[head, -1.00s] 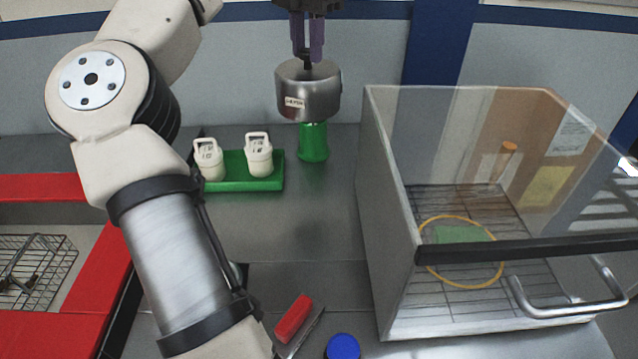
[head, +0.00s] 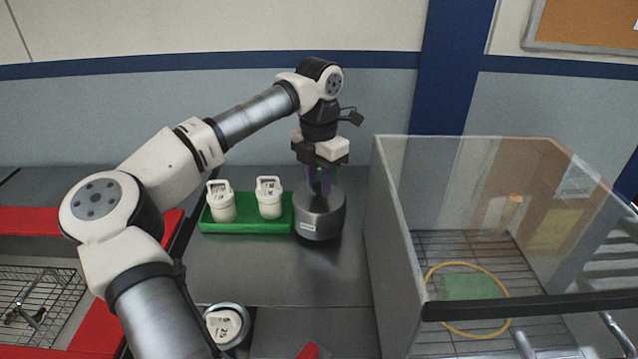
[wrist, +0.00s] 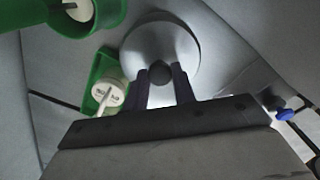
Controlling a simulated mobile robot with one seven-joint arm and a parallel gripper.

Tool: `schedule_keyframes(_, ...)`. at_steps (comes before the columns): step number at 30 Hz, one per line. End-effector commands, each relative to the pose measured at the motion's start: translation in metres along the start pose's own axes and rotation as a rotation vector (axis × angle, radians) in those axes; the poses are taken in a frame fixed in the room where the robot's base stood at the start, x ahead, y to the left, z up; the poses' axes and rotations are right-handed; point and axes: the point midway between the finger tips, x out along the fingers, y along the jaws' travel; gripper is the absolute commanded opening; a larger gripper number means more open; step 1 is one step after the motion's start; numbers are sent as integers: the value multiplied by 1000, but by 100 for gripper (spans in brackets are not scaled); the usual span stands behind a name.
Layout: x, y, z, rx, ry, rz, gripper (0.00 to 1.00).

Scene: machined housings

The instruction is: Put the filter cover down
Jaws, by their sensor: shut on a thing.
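The filter cover, a metal drum with a printed label (head: 318,212), hangs upright from my gripper (head: 319,188) at the right end of the green tray. In the wrist view the cover (wrist: 180,40) shows with its dark knob between the fingertips (wrist: 159,76). My gripper is shut on that knob. The cover's underside is low over the counter; I cannot tell whether it touches anything. The green stand seen earlier below the cover is not visible in the head view, probably hidden behind the cover.
The green tray (head: 245,226) holds two white canisters. Another white-topped canister (head: 226,325) stands nearer. A clear-fronted cabinet (head: 392,250) stands to the right. A red-rimmed bay with a wire basket (head: 40,305) lies left. The counter (head: 300,275) in front of the cover is bare.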

Motion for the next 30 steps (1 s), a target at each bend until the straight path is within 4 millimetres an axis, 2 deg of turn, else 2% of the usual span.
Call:
schedule_keyframes(4, 16, 0, 0, 1, -1, -1, 0)
schedule_keyframes(14, 21, 0, 0, 1, -1, 0, 0)
schedule_keyframes(15, 21, 0, 0, 1, 0, 0, 27)
schedule_keyframes(20, 20, 0, 0, 1, 0, 0, 48)
schedule_keyframes(30, 16, 0, 0, 1, -1, 0, 48)
